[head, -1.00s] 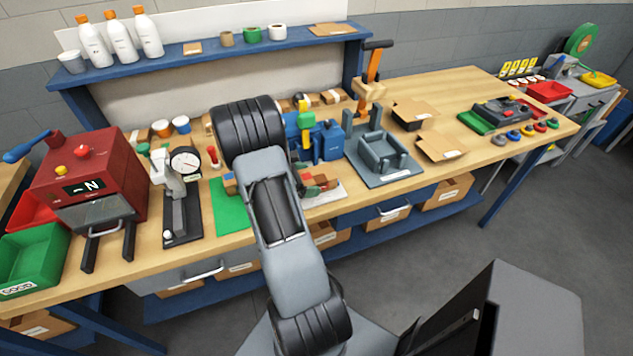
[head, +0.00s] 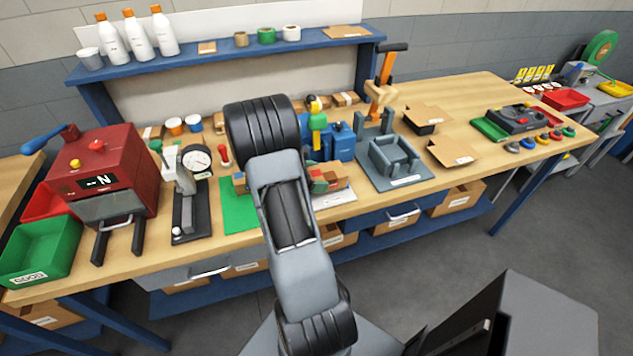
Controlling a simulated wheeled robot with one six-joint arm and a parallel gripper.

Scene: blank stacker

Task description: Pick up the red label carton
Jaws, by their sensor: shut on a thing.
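I cannot make out a carton with a red label. Small brown cartons stand at the back of the bench under the shelf, one at the left (head: 152,133) and one right of my arm (head: 345,99). Two open brown cartons, a far one (head: 425,116) and a near one (head: 455,151), lie on the right half; their visible labels look white. My arm reaches over the bench middle, and its dark upper joint hides what is behind it. My gripper is hidden behind the arm, as is anything it may hold.
A red press (head: 110,180) and green bin (head: 38,255) stand left. A dial gauge stand (head: 190,205) and green mat (head: 240,212) lie left of my arm. A grey fixture (head: 393,160) is right of it. A blue shelf (head: 220,48) holds bottles and tape rolls.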

